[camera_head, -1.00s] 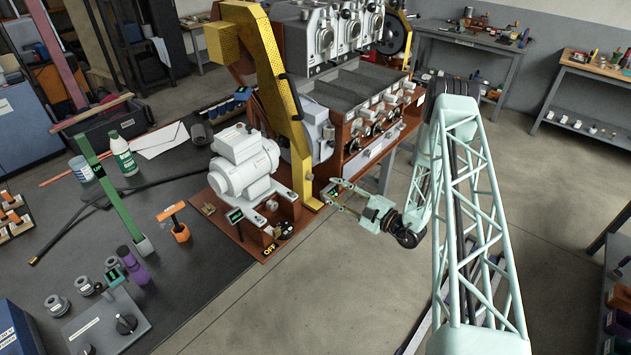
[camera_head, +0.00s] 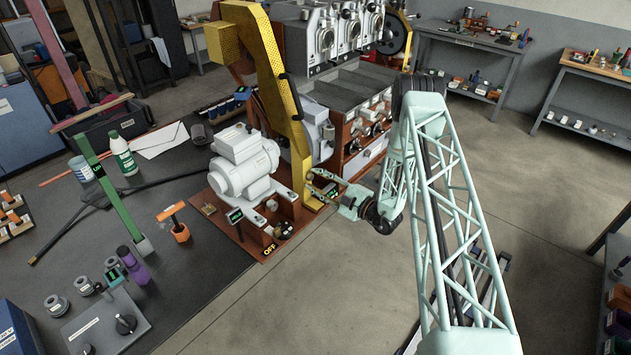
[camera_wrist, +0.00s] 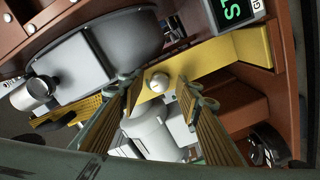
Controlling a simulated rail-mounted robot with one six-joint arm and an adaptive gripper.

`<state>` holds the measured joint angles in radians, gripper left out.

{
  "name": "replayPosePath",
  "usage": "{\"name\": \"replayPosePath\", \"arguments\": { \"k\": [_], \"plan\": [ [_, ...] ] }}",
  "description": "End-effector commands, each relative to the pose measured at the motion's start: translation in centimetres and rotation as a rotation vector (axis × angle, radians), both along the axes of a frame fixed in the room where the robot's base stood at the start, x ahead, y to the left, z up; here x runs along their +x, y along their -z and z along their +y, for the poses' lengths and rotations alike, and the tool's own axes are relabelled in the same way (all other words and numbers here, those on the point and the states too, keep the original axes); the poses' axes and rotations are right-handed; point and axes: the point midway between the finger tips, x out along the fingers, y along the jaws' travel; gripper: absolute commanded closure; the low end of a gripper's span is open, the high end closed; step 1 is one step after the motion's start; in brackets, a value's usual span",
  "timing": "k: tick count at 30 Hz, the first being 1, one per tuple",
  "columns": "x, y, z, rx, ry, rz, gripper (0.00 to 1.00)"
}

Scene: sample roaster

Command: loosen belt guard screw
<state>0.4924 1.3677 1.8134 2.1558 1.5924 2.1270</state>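The yellow belt guard (camera_head: 287,95) arches over the roaster's drive side, and its lower end stands near the white motor (camera_head: 243,165). In the wrist view the yellow guard plate (camera_wrist: 235,55) runs across the middle. A round pale screw head (camera_wrist: 159,83) sits on that plate. My gripper (camera_head: 315,181) is at the lower end of the guard in the head view. In the wrist view my gripper (camera_wrist: 160,87) is open, with one fingertip on each side of the screw head. I cannot tell whether either fingertip touches it. The screw is not clear in the head view.
A green-lit display (camera_wrist: 232,10) is close beside the plate in the wrist view. The red-brown base (camera_head: 235,225) carries the motor and an OFF label. The dark bench (camera_head: 190,290) holds bottles and tools. Open floor (camera_head: 340,290) lies in front of the machine.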

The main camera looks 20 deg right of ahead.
Motion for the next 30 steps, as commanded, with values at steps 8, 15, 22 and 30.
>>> {"name": "replayPosePath", "arguments": {
  "k": [8, 15, 22, 30],
  "plan": [
    [0.05, 0.0, 0.0, 0.0, 0.0, 0.0, 0.69],
    [0.04, -0.01, -0.01, 0.0, 0.0, 0.0, 0.89],
    [0.04, 0.01, -0.01, -0.004, 0.0, -0.002, 0.93],
    [0.04, 0.05, -0.02, -0.048, 0.0, -0.026, 0.93]
  ]
}}
